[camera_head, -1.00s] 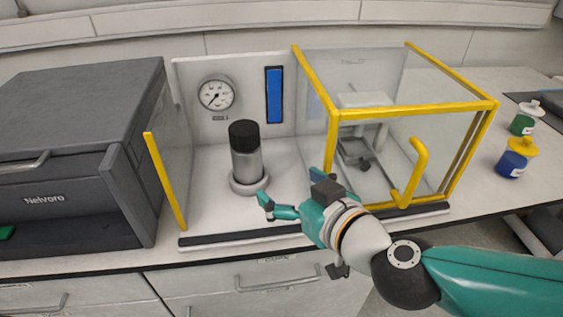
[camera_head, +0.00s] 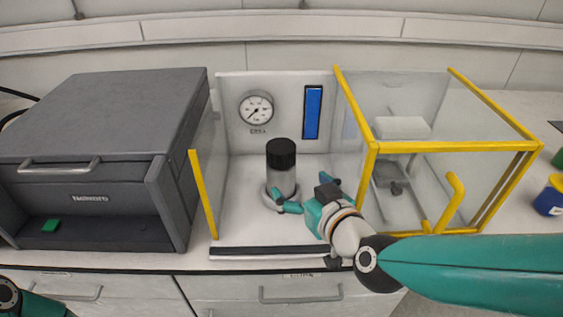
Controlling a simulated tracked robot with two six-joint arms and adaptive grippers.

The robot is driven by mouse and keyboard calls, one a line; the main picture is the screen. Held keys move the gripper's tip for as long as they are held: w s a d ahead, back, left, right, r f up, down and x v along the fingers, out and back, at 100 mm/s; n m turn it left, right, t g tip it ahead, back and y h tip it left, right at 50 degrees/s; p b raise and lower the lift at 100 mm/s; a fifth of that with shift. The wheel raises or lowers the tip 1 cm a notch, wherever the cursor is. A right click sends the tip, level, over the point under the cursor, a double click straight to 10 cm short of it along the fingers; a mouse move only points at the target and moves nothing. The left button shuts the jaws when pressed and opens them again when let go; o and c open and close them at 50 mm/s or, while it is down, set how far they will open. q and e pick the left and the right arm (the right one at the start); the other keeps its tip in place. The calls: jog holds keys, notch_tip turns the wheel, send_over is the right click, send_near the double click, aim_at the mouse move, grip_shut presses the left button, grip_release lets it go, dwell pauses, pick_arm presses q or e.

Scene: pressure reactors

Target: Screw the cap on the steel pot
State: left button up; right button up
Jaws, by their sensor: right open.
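The steel pot (camera_head: 282,182) is an upright silver cylinder standing in a pale round base on the white bench unit. The black cap (camera_head: 281,153) sits on top of the pot; I cannot tell how tightly. My right gripper (camera_head: 307,189) is open and empty, just in front and to the right of the pot's lower part, below the cap. One teal fingertip overlaps the pot's foot in the picture; contact cannot be told. My left gripper is out of view; only a piece of my left arm shows at the lower left corner.
A clear guard box with yellow edges (camera_head: 455,146) stands right of the pot. A yellow-edged clear panel (camera_head: 204,195) stands to its left, beside a dark grey cabinet (camera_head: 100,120). A pressure gauge (camera_head: 256,109) and a blue strip (camera_head: 312,112) are on the back wall.

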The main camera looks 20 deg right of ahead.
aim_at(287, 174)
jog(key=x, duration=1)
jog(key=shift+f, duration=0.1)
jog(key=c, duration=1.7)
jog(key=o, duration=1.7)
jog(key=shift+s, duration=0.15)
